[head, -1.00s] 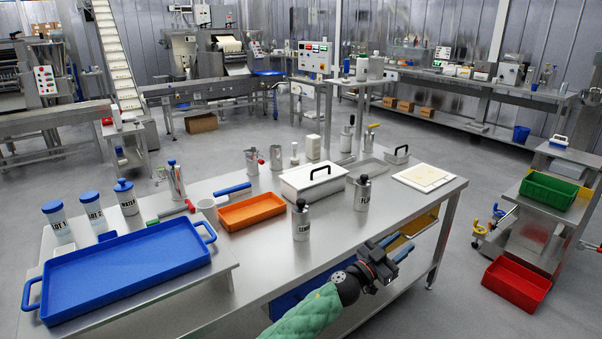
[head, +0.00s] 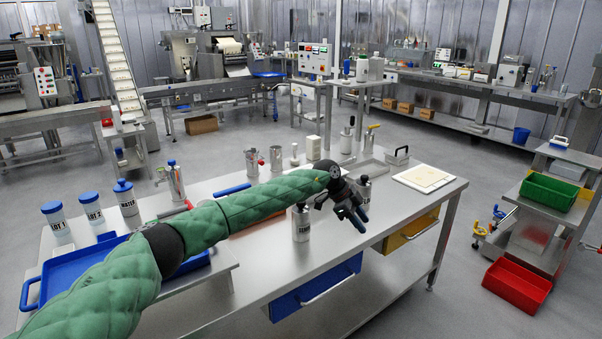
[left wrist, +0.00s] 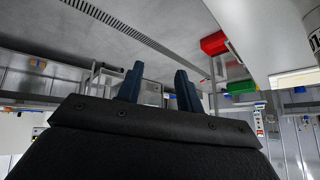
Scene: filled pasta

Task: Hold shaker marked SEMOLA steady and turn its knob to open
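The shaker marked SEMOLA (head: 301,224) is a steel cylinder standing upright near the front edge of the steel table (head: 395,272). Its label is only partly legible. My left gripper (head: 358,221) is just right of it and in front of the second steel shaker (head: 365,187), whose label is mostly hidden behind the gripper. My left gripper's two dark blue fingers also show in the left wrist view (left wrist: 158,85), spread apart with nothing between them. My green-sleeved left arm crosses the table from the lower left. My right gripper is out of view.
White-labelled jars (head: 56,222) stand at the left. A pasta sheet board (head: 425,177) lies at the right end. Blue (head: 310,290) and yellow (head: 408,235) drawers sit under the table.

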